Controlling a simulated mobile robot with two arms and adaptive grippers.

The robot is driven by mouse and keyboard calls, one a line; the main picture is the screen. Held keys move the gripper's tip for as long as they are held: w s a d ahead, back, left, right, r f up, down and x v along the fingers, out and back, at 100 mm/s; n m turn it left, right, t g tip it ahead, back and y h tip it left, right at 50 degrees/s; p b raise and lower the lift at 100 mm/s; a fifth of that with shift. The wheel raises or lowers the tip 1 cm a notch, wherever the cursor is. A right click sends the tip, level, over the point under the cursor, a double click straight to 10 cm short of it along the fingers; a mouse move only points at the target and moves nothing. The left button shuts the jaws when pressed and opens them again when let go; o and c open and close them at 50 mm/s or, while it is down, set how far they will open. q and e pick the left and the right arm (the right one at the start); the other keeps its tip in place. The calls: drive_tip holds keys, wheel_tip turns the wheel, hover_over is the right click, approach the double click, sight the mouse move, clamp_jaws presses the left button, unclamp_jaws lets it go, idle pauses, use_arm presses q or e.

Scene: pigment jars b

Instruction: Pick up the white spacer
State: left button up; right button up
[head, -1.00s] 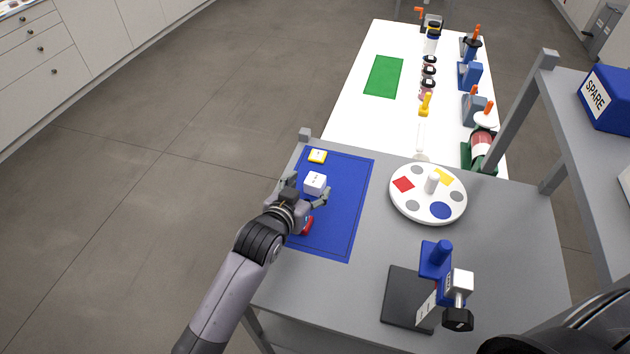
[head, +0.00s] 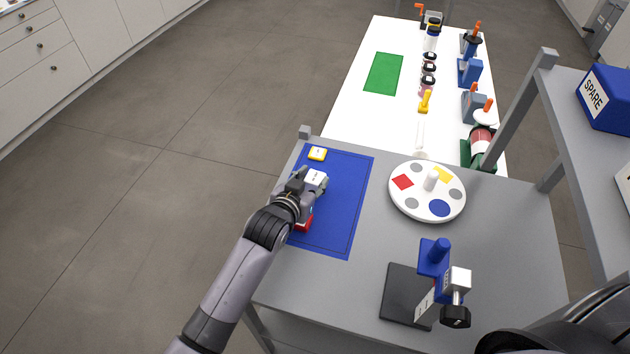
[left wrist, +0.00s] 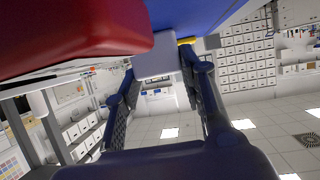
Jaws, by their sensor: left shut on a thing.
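The white spacer (head: 317,177) is a small white block over the blue mat (head: 344,200) on the grey table. My left gripper (head: 308,184) is shut on it and hides part of it. In the left wrist view the white spacer (left wrist: 155,64) sits between the two fingers of my left gripper (left wrist: 160,75). I cannot tell whether the spacer still touches the mat. My right gripper is not in view.
A yellow block (head: 317,154) lies behind the spacer on the mat. A red block (head: 304,223) lies in front, partly hidden by my left gripper; it looms close in the left wrist view (left wrist: 75,35). A white turntable (head: 428,215) and a blue clamp-like fixture (head: 434,258) stand to the right.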

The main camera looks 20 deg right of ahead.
use_arm(q)
drive_tip(key=c, duration=0.6)
drive_tip(key=shift+c, duration=0.5)
drive_tip(key=shift+r, duration=0.15)
